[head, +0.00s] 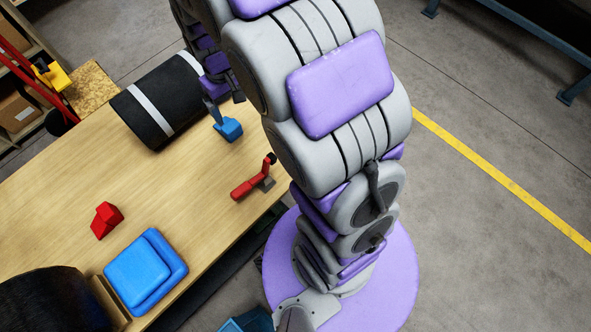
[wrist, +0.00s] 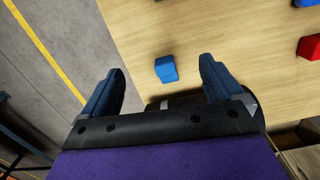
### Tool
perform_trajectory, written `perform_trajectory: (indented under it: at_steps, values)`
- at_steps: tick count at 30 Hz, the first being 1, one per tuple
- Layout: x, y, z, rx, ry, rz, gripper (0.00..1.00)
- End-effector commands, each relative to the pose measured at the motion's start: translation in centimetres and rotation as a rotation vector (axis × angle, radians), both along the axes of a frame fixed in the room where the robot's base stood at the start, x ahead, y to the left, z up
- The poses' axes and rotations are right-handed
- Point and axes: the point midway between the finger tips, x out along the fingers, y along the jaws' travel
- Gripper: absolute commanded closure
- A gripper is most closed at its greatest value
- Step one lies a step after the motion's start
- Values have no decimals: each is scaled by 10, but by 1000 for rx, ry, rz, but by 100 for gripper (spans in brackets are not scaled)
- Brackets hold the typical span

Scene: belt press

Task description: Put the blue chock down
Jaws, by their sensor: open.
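The blue chock (head: 231,131) rests on the wooden table (head: 190,190), near the table's right edge and beside the black roll. It also shows in the wrist view (wrist: 166,69), as a small blue block on the tabletop. My gripper (wrist: 162,65) is open, with one finger on either side of the chock in that view and a gap to each. In the head view my gripper (head: 213,106) is mostly hidden behind my arm. One blue finger shows just up and left of the chock.
A black roll (head: 146,116) with pale bands lies close by. A red-handled clamp (head: 249,184) sits at the table's right edge. A red chock (head: 106,220) and blue pads (head: 138,272) lie nearer the bottom left. The table's middle is clear.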

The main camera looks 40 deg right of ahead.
Motion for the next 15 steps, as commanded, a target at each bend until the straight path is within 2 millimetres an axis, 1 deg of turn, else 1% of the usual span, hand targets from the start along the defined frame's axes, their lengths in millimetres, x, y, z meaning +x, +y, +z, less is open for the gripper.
perform_trajectory:
  at_steps: [1, 5, 6, 8, 9, 15]
  values:
    - [-17, 0, 13, 0, 1, -7, 6]
    - [-60, 1, 38, 0, 16, -30, 6]
    - [-75, 1, 44, 0, 25, -36, 6]
    - [-95, 1, 53, 0, 30, -45, 6]
    - [-108, 2, 59, 0, 33, -51, 6]
    - [-180, 3, 78, 1, 59, -79, 6]
